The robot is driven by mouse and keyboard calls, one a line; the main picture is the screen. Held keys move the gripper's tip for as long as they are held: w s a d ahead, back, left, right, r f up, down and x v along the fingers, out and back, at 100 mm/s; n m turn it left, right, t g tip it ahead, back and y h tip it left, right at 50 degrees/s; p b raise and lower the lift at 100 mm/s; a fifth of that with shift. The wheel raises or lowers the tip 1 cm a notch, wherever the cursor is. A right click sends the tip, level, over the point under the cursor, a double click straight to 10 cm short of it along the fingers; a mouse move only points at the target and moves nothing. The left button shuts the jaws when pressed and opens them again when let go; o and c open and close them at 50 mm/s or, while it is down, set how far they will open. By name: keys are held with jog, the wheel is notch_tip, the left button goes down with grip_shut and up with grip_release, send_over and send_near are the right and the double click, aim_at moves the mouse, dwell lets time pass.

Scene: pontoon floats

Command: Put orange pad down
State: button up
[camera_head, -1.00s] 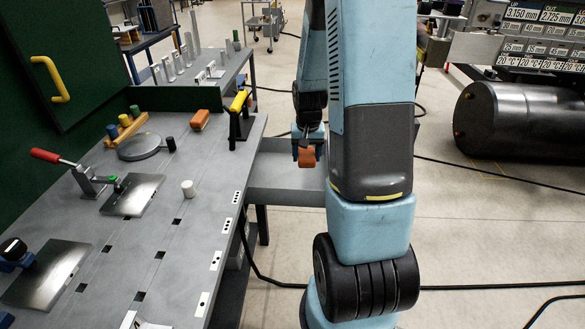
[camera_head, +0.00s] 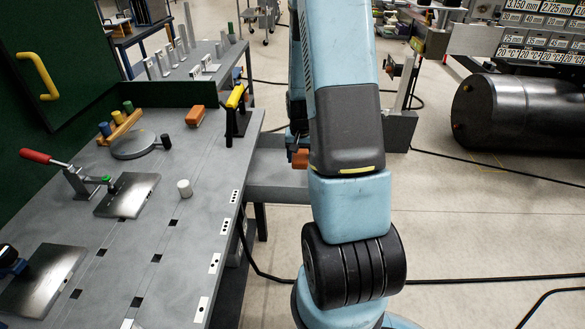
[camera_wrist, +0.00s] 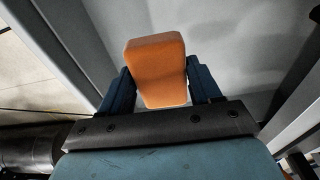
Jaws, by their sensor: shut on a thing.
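The orange pad (camera_wrist: 156,70) is a rounded block held between the two blue fingers of my gripper (camera_wrist: 158,88) in the wrist view. My gripper is shut on it. Behind the pad, the wrist view shows a grey surface (camera_wrist: 235,30) with shadow on it; I cannot tell whether the pad touches it. In the head view a small part of the pad (camera_head: 300,158) shows over the grey side shelf (camera_head: 272,172), beside my arm. My arm hides most of the gripper there. A second orange block (camera_head: 195,116) lies on the workbench.
The grey workbench (camera_head: 150,230) on the left carries a red-handled clamp (camera_head: 70,172), metal plates, a white cylinder (camera_head: 184,188), a round disc (camera_head: 133,146) and a black stand with a yellow top (camera_head: 236,110). A large dark cylinder (camera_head: 515,115) lies at the right. Cables cross the open floor.

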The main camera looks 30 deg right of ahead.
send_over(294, 172)
jog(key=f, duration=0.4)
jog(key=shift+s+a+f, duration=0.15)
jog(key=shift+s+f, duration=0.15)
jog(key=shift+f, duration=1.35)
jog(key=o, duration=1)
jog(key=shift+o, duration=0.2)
